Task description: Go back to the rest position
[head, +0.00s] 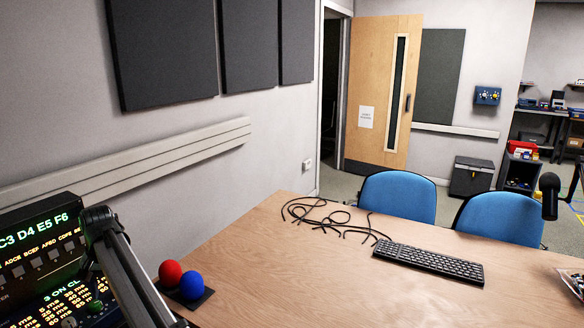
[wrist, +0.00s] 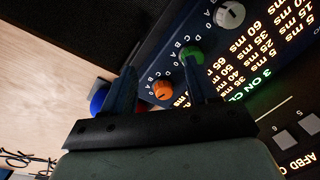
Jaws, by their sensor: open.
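My gripper (wrist: 158,75) shows in the wrist view with its two dark blue fingers spread apart and nothing between them. Its fingertips are in front of a dark control panel (wrist: 244,90) with lit yellow and green text. An orange knob (wrist: 163,90) shows between the fingers, and a green knob (wrist: 192,56) is by the right fingertip. I cannot tell whether the fingers touch the panel. A blue ball (wrist: 98,100) is partly hidden behind the left finger. In the head view I cannot make out the fingers.
In the head view the panel (head: 40,250) stands at the left. A red ball (head: 170,273) and a blue ball (head: 192,285) sit at the table's near left. Black cables (head: 325,215) and a keyboard (head: 428,262) lie on the table (head: 300,280). Blue chairs (head: 398,196) stand behind.

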